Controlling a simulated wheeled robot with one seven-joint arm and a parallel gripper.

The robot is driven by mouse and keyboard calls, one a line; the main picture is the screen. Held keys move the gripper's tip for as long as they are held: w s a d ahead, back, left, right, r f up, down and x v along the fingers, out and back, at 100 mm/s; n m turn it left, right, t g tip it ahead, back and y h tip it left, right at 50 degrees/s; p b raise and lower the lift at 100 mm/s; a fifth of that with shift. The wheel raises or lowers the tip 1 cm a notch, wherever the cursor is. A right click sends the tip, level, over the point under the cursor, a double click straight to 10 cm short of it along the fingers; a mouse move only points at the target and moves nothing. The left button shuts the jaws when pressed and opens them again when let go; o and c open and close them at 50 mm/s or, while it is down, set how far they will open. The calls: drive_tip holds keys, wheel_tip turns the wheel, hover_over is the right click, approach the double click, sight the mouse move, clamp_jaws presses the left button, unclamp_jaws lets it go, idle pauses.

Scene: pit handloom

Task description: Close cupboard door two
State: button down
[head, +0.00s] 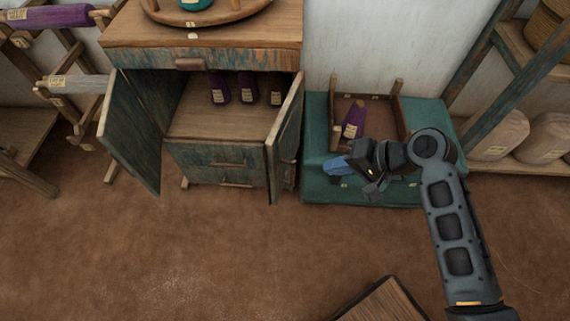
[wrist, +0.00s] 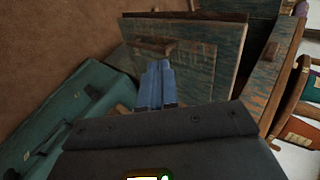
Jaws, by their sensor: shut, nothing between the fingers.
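A weathered wooden cupboard stands with two doors open. The left door (head: 133,130) swings out wide to the left. The right door (head: 285,135) sticks out toward the front, seen nearly edge-on. I cannot read which is door two. My gripper (head: 338,167) is to the right of the right door, over the green bench, with its blue fingers shut and empty. In the wrist view the fingers (wrist: 156,85) point at a blue-green door panel (wrist: 200,65) with a wooden handle (wrist: 153,47). It looks like the right door's outer face. Contact cannot be told.
Several purple spools (head: 246,88) stand inside the cupboard above lower drawers (head: 215,163). The green bench (head: 315,180) holds a wooden rack (head: 396,105) close to my gripper. A wooden surface (head: 385,302) is at the bottom.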

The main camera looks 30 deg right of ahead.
approach(276, 167)
wheel_tip(276, 167, down, 3)
drive_tip(key=shift+w+a+f, duration=0.15)
drive_tip(key=shift+w+a, duration=0.3)
drive_tip(key=shift+w, duration=0.15)
drive_tip(key=shift+w+a+f, duration=0.2)
drive_tip(key=shift+w+a, duration=0.3)
drive_tip(key=shift+w, duration=0.1)
drive_tip(key=shift+w+a, duration=0.4)
drive_tip(key=shift+w, duration=0.1)
drive_tip(key=shift+a+p, duration=0.1)
drive_tip(key=shift+p, duration=0.2)
